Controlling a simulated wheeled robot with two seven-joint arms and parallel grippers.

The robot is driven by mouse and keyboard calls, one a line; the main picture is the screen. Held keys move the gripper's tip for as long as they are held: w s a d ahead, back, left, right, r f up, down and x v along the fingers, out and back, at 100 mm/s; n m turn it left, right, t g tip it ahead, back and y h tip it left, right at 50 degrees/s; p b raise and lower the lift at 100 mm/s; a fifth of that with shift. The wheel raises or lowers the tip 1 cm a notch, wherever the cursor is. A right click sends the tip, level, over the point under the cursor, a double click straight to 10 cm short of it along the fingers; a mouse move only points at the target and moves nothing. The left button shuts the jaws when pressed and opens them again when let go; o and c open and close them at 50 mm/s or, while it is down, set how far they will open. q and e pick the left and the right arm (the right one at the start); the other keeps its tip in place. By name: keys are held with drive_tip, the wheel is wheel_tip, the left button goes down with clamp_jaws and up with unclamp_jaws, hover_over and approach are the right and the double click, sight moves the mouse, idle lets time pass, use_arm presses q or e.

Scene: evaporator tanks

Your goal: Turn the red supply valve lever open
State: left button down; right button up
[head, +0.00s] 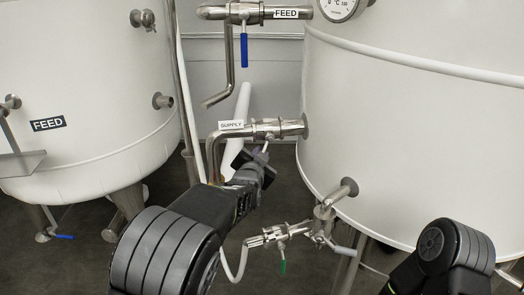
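The supply valve (267,129) sits on a steel pipe marked with a white SUPPLY label (231,125), which runs into the right tank. My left gripper (262,149) is just below this valve, reaching up to it from the lower left. The red lever cannot be made out; my gripper covers the area under the valve. Whether the fingers touch or hold the lever cannot be told. My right arm shows at the lower right, but its gripper is outside the view.
A large white tank (420,140) stands at the right and another (80,95) at the left. A FEED pipe with a blue lever (244,51) is above the supply pipe. A valve with a green lever (282,267) is below, near the right tank's outlet.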

use_arm(q)
drive_tip(key=shift+r, duration=0.1)
drive_tip(key=c, duration=1.4)
unclamp_jaws()
drive_tip(key=shift+s, duration=0.1)
drive_tip(key=shift+p+v, duration=0.55)
drive_tip(key=shift+v, duration=3.25)
drive_tip(key=shift+c, duration=0.2)
